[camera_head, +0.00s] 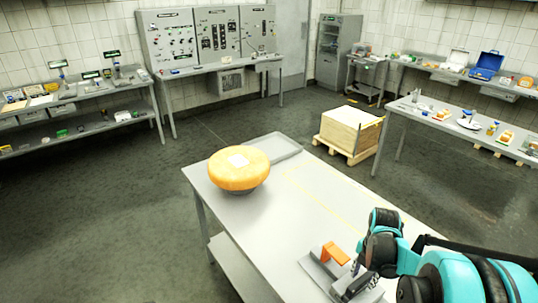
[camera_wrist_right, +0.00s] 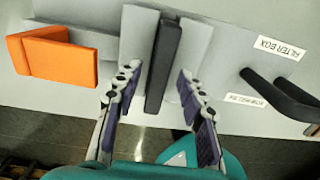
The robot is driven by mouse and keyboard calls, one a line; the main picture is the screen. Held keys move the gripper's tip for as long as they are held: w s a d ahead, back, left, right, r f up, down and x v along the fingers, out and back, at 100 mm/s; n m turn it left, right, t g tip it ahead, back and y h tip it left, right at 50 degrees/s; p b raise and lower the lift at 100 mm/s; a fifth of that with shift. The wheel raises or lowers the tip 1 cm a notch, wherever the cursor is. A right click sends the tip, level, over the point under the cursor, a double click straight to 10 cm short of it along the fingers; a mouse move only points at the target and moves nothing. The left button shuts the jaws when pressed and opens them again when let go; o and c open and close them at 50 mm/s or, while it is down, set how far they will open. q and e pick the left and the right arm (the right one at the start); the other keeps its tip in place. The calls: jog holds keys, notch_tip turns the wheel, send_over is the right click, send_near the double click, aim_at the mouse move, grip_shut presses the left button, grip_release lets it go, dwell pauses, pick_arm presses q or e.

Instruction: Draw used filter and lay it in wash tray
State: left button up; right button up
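My right gripper (camera_head: 362,272) is low over the near end of the grey table. In the wrist view its fingers (camera_wrist_right: 160,85) are open, one on each side of a dark upright slab (camera_wrist_right: 164,55), with gaps on both sides. The slab may be the used filter; I cannot be sure. It stands in a grey fixture with an orange bracket (camera_wrist_right: 55,55), which also shows in the head view (camera_head: 336,253). A label reading "FILTER BOX" (camera_wrist_right: 280,48) lies beside it. A shallow grey tray (camera_head: 290,154) sits at the table's far end; I see no label on it. My left gripper is out of view.
A yellow cheese wheel (camera_head: 232,172) on a dark round base stands near the table's far left edge. A black curved handle (camera_wrist_right: 285,98) rises to the right of the slab in the wrist view. The table's middle (camera_head: 310,205) is mostly clear.

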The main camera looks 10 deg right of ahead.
jog(key=shift+f+b, duration=0.45)
jog(key=shift+f, duration=0.5)
jog(key=shift+r, duration=0.1)
grip_shut()
